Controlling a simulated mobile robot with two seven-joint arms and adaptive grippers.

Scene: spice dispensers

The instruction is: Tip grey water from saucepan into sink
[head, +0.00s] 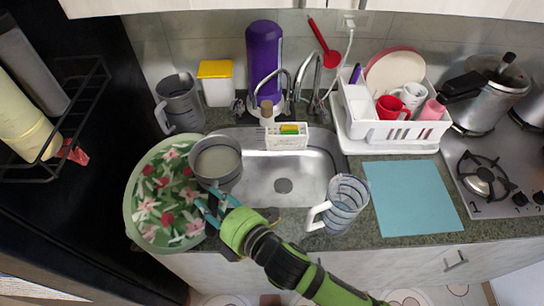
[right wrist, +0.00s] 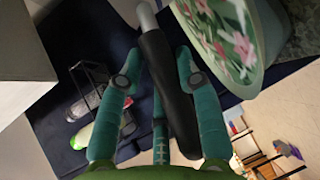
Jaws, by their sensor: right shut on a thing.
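The saucepan (head: 232,183) is grey and round, with murky grey water (head: 217,160) showing inside. It looks about level in the head view, over the left edge of the steel sink (head: 315,180). My right gripper (head: 212,207) is shut on the pan's handle, just below the pan in the head view. The right wrist view shows the black handle (right wrist: 170,85) between the teal fingers. The sink basin is open, with its drain (head: 284,186) visible. My left gripper is not in view.
A floral green tray (head: 140,207) lies left of the pan. A clear jug (head: 345,203) stands at the sink's front right edge. The faucet (head: 297,85) and a white sponge caddy (head: 285,141) are at the back. A dish rack (head: 390,131) and teal mat (head: 412,198) lie right.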

